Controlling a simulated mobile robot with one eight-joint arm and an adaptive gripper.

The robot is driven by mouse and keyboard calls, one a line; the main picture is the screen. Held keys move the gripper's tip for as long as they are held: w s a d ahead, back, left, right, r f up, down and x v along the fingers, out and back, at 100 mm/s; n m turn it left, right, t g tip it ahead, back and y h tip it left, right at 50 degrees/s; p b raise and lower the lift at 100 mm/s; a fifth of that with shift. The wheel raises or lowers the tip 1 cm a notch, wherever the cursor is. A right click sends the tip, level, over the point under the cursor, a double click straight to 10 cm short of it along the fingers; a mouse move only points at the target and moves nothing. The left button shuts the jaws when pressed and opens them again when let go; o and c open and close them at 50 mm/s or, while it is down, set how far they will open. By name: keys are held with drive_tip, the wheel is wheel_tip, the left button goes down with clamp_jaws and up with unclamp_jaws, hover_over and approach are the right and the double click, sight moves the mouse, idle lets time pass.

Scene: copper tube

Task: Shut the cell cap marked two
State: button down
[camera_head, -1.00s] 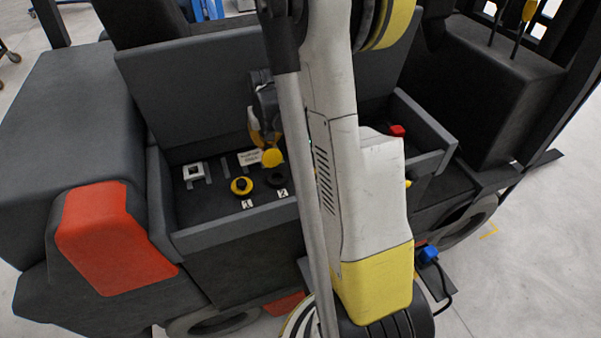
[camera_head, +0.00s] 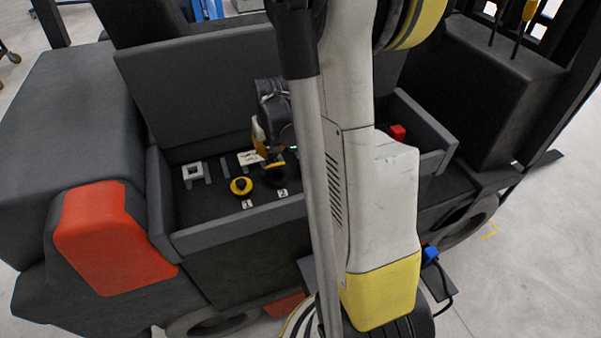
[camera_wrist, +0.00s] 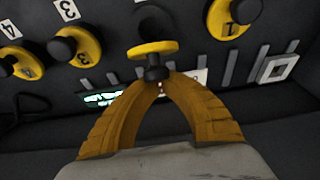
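The cap marked two (camera_wrist: 152,48) is a yellow disc with a black knob. In the wrist view it stands tilted up, nearly edge-on, beside its dark cell opening (camera_wrist: 155,15). In the head view the black ring of cell two (camera_head: 275,179) shows behind its "2" label, and my arm and gripper (camera_head: 264,145) hide most of the cap. My gripper's orange fingers (camera_wrist: 165,78) arch together in the wrist view, and their tips meet at the cap's black knob. They look shut; I cannot tell whether the knob is pinched between them or only touched.
Cap one (camera_head: 241,186) lies flat at the left of cell two. Caps three (camera_wrist: 78,46) and four (camera_wrist: 18,62) also lie flat in the wrist view. The grey compartment wall (camera_head: 240,230) borders the front. A red block (camera_head: 397,133) is at the right.

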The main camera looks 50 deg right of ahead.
sight(276, 164)
drive_tip(key=shift+s+a, duration=0.4)
drive_tip(key=shift+s, duration=0.45)
drive_tip(key=shift+s+a, duration=0.4)
drive_tip(key=shift+s, duration=0.4)
drive_tip(key=shift+s+a, duration=0.4)
drive_tip(key=shift+s, duration=0.45)
drive_tip(key=shift+r, duration=0.1)
wheel_tip(276, 164, up, 8)
drive_tip(key=p, duration=0.6)
drive_tip(key=shift+a, duration=0.1)
drive_tip(key=s+a+n+t+b, duration=0.1)
drive_tip(key=s+a+b, duration=0.2)
drive_tip(key=a+b, duration=0.2)
drive_tip(key=s+a+f+n+t+y+b, duration=0.1)
drive_tip(key=s+a+n+b, duration=0.1)
drive_tip(key=a+b, duration=0.3)
drive_tip(key=s+a+f+n+t+b, duration=0.1)
drive_tip(key=s+a+n+t+b, duration=0.1)
drive_tip(key=a+b, duration=0.4)
drive_tip(key=shift+s+a+f, duration=0.1)
drive_tip(key=shift+s+a, duration=0.15)
drive_tip(key=shift+a, duration=0.65)
drive_tip(key=shift+s+a, duration=0.3)
drive_tip(key=shift+a, duration=0.6)
drive_tip(key=shift+s+a+f, duration=0.1)
drive_tip(key=shift+s+a, duration=0.15)
drive_tip(key=shift+a, duration=0.65)
